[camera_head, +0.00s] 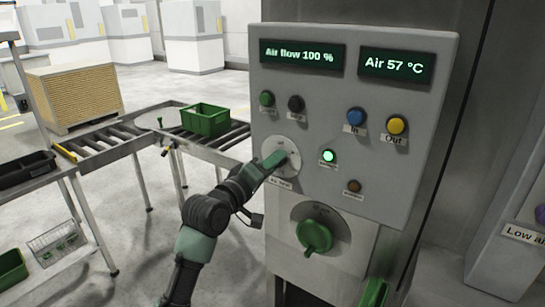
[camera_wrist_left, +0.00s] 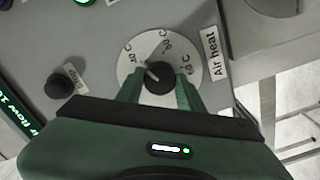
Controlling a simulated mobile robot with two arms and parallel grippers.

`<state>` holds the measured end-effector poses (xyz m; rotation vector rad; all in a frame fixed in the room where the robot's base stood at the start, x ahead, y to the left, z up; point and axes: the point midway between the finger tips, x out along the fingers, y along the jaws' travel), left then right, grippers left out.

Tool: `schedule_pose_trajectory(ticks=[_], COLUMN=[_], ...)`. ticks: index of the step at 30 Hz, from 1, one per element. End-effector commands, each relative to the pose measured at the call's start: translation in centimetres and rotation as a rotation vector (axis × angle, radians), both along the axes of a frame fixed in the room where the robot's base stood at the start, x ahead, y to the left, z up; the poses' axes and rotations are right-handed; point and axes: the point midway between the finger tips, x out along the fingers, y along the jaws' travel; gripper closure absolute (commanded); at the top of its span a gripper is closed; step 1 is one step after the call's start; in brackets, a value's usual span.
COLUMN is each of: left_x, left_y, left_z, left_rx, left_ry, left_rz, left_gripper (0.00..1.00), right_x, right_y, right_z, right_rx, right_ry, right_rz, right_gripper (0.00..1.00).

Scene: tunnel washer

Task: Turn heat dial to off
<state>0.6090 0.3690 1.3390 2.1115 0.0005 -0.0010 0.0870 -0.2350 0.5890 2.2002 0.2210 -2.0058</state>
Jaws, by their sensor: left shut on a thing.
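The heat dial is a dark round knob (camera_wrist_left: 159,78) on a pale round plate with temperature marks, next to a label reading "Air heat" (camera_wrist_left: 213,52). In the head view the dial plate (camera_head: 295,166) is on the left of the grey control panel. My left gripper (camera_head: 276,160) is shut on the knob, with one finger on each side in the left wrist view (camera_wrist_left: 160,92). The knob's pale mark points to the upper left there, near what looks like 40 °C. The plate's near part is hidden by the gripper.
The panel (camera_head: 345,95) shows "Air flow 100 %" and "Air 57 °C". Several buttons surround the dial, with a lit green lamp (camera_head: 329,156) to its right. A large green knob (camera_head: 314,236) is below. A roller conveyor with a green crate (camera_head: 205,120) stands left.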

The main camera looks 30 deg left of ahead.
Motion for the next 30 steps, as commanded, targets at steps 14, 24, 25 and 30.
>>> schedule_pose_trajectory(ticks=[14, 24, 25, 30], left_x=[0.01, 0.02, 0.01, 0.01], left_y=[0.04, -0.01, 0.0, 0.02], left_z=[0.19, 0.19, 0.2, 0.2], left_rx=[-0.457, -0.775, -0.801, -0.933], left_ry=[-0.005, -0.004, -0.004, -0.004], left_rz=[0.002, -0.001, 0.0, 0.0], left_gripper=[1.0, 1.0, 1.0, 1.0], right_x=[0.0, 0.0, 0.0, 0.0], right_y=[0.0, 0.0, 0.0, 0.0], right_z=[0.72, 0.72, 0.72, 0.72], right_rx=[0.0, 0.0, 0.0, 0.0], right_ry=[0.0, 0.0, 0.0, 0.0], right_rz=[0.0, 0.0, 0.0, 0.0], right_gripper=[0.64, 0.64, 0.64, 0.64])
